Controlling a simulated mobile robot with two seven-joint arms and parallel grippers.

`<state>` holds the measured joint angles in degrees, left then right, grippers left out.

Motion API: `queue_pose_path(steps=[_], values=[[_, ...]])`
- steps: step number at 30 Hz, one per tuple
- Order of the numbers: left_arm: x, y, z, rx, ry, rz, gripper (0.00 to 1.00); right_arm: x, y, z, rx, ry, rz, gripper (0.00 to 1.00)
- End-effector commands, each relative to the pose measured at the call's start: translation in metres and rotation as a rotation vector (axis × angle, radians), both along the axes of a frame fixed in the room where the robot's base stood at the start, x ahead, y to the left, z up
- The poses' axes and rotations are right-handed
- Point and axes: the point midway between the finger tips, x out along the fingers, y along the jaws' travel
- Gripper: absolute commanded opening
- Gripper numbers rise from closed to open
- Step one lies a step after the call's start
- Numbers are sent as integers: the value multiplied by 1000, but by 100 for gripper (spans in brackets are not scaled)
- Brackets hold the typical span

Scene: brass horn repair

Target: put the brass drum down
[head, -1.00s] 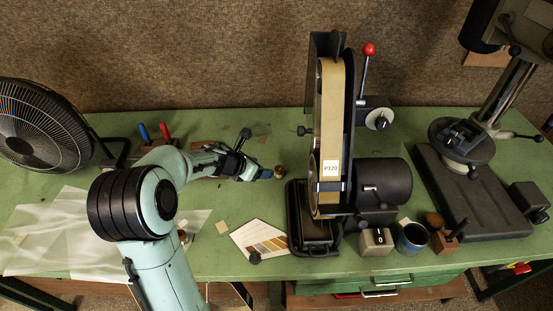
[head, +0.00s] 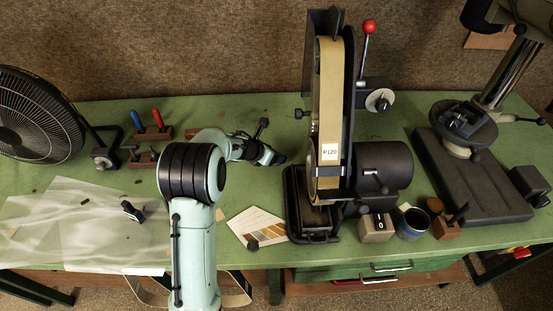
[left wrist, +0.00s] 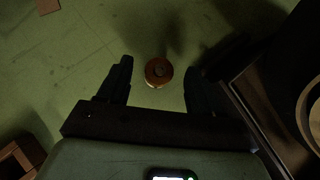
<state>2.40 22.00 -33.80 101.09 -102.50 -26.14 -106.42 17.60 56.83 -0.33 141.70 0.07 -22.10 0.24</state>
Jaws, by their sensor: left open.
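The brass drum (left wrist: 158,72) shows in the left wrist view as a small round orange-brown piece with a knob or hub at its centre. It appears to rest on the green bench top. My left gripper (left wrist: 158,79) is open, with one dark finger on each side of the drum and a visible gap on both sides. In the head view my left gripper (head: 274,157) is low over the bench, just left of the belt sander. The drum cannot be made out there. My right gripper is not in view.
The belt sander (head: 328,120) stands close to the right of my left gripper. A colour card (head: 258,228) lies in front. A fan (head: 35,115) and clear plastic sheet (head: 80,230) are at the left. A drill press (head: 470,185) stands at the right.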

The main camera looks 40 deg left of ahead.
Motion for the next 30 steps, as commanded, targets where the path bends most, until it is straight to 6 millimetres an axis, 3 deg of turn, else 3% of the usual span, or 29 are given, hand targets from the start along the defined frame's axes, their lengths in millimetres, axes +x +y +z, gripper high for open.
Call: queue_pose_path(steps=[5, 13, 18, 19, 30], values=[[15, -2, -16, 1, 1, 1, 65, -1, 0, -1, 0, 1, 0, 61], [18, -2, -17, 1, -1, 0, 65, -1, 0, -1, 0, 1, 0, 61], [18, -2, -17, 1, -1, 1, 9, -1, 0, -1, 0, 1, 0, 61], [17, -2, -17, 1, -1, 1, 3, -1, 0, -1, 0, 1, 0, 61], [18, -2, -11, 0, -3, 1, 3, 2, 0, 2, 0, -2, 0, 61]])
